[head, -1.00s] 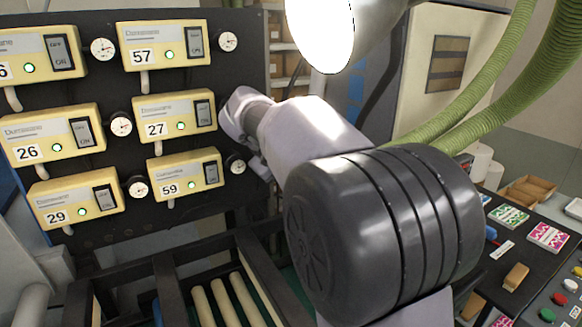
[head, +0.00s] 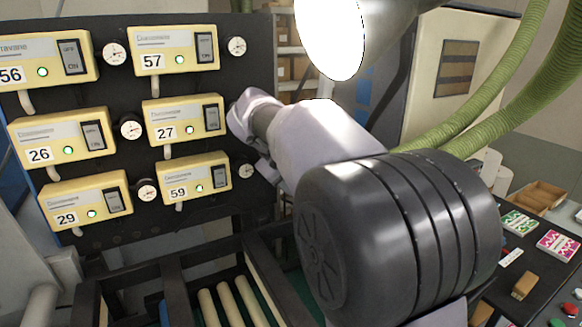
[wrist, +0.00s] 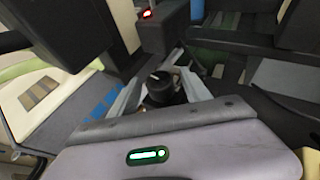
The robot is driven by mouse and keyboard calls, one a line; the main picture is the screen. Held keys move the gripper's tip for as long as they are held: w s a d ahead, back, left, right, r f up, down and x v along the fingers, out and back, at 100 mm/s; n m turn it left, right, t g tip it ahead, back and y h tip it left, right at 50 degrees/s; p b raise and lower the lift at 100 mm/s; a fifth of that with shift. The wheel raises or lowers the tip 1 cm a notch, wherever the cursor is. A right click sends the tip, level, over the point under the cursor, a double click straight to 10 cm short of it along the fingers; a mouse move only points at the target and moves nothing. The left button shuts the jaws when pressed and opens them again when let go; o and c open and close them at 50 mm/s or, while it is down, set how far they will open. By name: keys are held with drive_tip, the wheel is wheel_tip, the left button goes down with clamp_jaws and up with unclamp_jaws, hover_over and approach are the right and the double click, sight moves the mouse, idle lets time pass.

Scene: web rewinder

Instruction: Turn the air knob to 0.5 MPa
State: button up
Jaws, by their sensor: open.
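A dark, round knob (wrist: 160,87) shows in the wrist view, between the two pale fingers of my gripper (wrist: 163,92). The fingers stand apart on either side of it; I cannot tell whether they touch it. In the head view the wrist end of my arm reaches to the right edge of the black panel (head: 140,225); the fingertips and the knob are hidden there. A round white gauge (head: 245,171) sits just left of my wrist, and another gauge (head: 237,46) sits above it. Their readings are too small to tell.
Several yellow units with green lights, such as number 27 (head: 186,121) and number 59 (head: 193,183), cover the panel. A roller frame (head: 230,300) lies below. A dark table with small cards (head: 520,222) stands at right. A black box with a red light (wrist: 150,25) stands beyond the knob.

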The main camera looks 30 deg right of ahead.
drive_tip(key=p+v, duration=0.2)
drive_tip(key=v, duration=1.4)
drive_tip(key=shift+r+p, duration=0.35)
drive_tip(key=shift+p, duration=0.05)
drive_tip(key=shift+s+a, duration=0.15)
